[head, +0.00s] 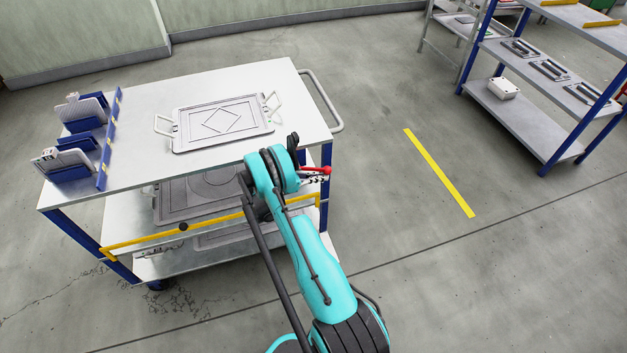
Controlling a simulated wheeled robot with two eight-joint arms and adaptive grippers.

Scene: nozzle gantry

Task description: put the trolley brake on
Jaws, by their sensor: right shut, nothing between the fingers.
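The trolley (225,90) has a pale grey top, blue legs and lower shelves, and stands at the left in the head view. A red lever (318,170) shows at its right front corner, just below the top; I take it for the brake handle. My right gripper (293,150) is at that corner, beside the lever. It is shut and empty. My own teal wrist hides most of it and part of the corner, so I cannot tell whether it touches the lever. My left gripper is out of view.
A framed tray (222,122) and blue racks (104,150) with plates stand on the trolley top. A yellow bar (215,217) crosses its front, and a push handle (325,100) its right end. Shelving (520,110) stands at right; floor between is clear, with a yellow stripe (440,173).

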